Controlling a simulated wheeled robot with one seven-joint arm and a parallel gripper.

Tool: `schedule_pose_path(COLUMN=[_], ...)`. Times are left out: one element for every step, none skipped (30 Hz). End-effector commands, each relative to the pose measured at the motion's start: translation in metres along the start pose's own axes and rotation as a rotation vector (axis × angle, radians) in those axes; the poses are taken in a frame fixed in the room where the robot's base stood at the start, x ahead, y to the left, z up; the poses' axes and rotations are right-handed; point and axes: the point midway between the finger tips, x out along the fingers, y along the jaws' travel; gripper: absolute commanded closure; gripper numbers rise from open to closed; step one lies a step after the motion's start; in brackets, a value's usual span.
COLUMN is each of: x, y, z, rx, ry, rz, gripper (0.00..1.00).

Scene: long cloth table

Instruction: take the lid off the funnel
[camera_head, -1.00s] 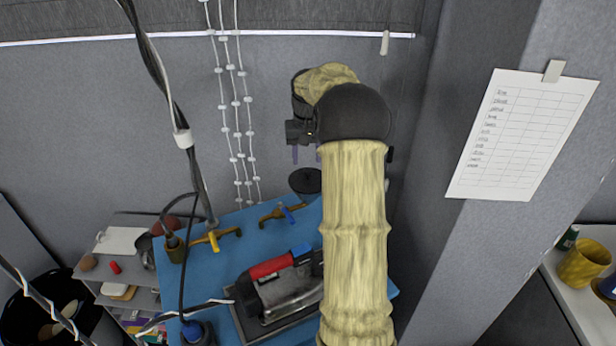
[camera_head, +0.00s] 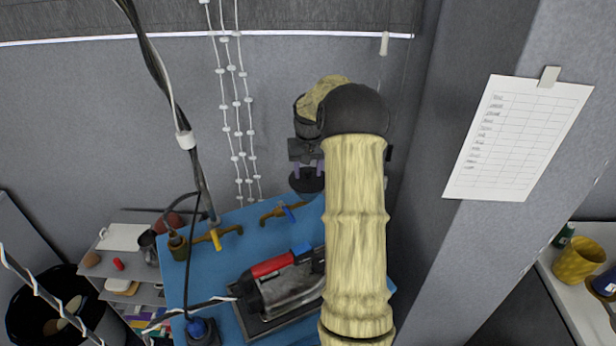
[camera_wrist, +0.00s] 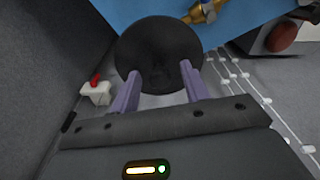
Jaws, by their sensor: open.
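The black round lid (camera_head: 306,182) sits at the far edge of the blue table, partly behind my gripper in the head view. In the wrist view the lid (camera_wrist: 158,54) is a dark disc seen from above, and it hides whatever is under it, so the funnel body cannot be made out. My gripper (camera_wrist: 159,84) is open, its two purple fingers apart at the near rim of the disc. In the head view my gripper (camera_head: 308,170) is right above the lid. Whether the fingers touch it I cannot tell.
The blue table (camera_head: 235,300) holds an iron-like red and grey tool (camera_head: 280,285) and brass taps (camera_head: 215,236). Beaded white strings (camera_head: 237,120) hang by the wall behind. A grey pillar (camera_head: 480,230) stands close on the right. Dark cables (camera_head: 170,95) hang at left.

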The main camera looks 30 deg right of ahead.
Motion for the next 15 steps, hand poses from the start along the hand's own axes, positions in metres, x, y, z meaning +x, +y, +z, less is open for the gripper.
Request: schedule_pose_path(x=[0.0000,-0.0001,-0.0001,-0.0002,-0.0002,-0.0002,-0.0003,-0.0003,-0.0003,-0.0003,-0.0004,-0.0004,-0.0004,-0.0004,-0.0004], y=[0.0000,0.0000,-0.0001,-0.0001,-0.0002,-0.0002,-0.0003,-0.0003,-0.0004,-0.0004,-0.0004,-0.0004,-0.0004,-0.0004,-0.0004], z=[-0.0001,-0.0001,-0.0001,-0.0001,-0.0001,-0.0001,-0.0001,-0.0001,-0.0001,-0.0001,-0.0001,-0.0001,-0.0001,-0.0001,-0.0001], rx=[0.000,0.000,0.000,0.000,0.000,0.000,0.000,0.000,0.000,0.000,0.000,0.000,0.000,0.000,0.000], ry=[0.000,0.000,0.000,0.000,0.000,0.000,0.000,0.000,0.000,0.000,0.000,0.000,0.000,0.000,0.000], rz=[0.000,0.000,0.000,0.000,0.000,0.000,0.000,0.000,0.000,0.000,0.000,0.000,0.000,0.000,0.000], gripper=[0.54,0.54,0.54,0.54,0.54,0.54,0.54,0.54,0.54,0.58,0.64,0.72,0.78,0.83,0.91])
